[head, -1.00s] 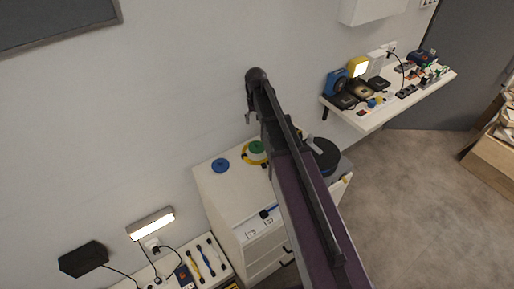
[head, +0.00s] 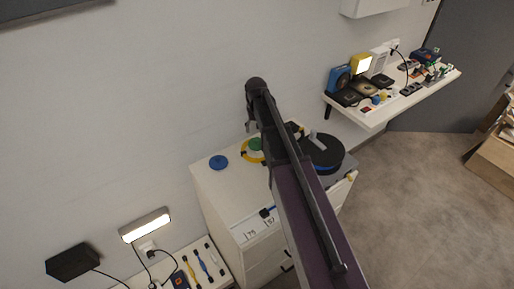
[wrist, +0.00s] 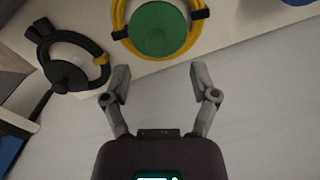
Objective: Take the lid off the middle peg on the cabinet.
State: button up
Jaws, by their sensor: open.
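A round green lid (head: 255,144) sits at the middle peg place on top of the white cabinet (head: 212,185). In the wrist view the green lid (wrist: 160,28) is at the top centre, with a yellow cable coil (wrist: 121,30) around it. The lid hides the peg. My gripper (wrist: 160,82) is open and empty, its two fingers spread below the lid in the picture, with the lid beyond the fingertips and not between them. In the head view my gripper (head: 250,126) is close to the wall, above the cabinet's back edge.
A blue disc (head: 218,162) lies left of the green lid. A black coil around a peg (wrist: 70,62) lies on the other side. A dark round container (head: 322,153) stands right of my arm. A cluttered shelf (head: 375,120) is at the right; the wall is close behind.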

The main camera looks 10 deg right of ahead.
aim_at(257, 139)
jog(key=shift+f, duration=0.5)
jog(key=shift+b, duration=0.3)
jog(key=shift+d+f+b, duration=0.15)
jog(key=shift+f+b, duration=2.4)
jog(key=shift+f, duration=0.05)
jog(key=c, duration=1)
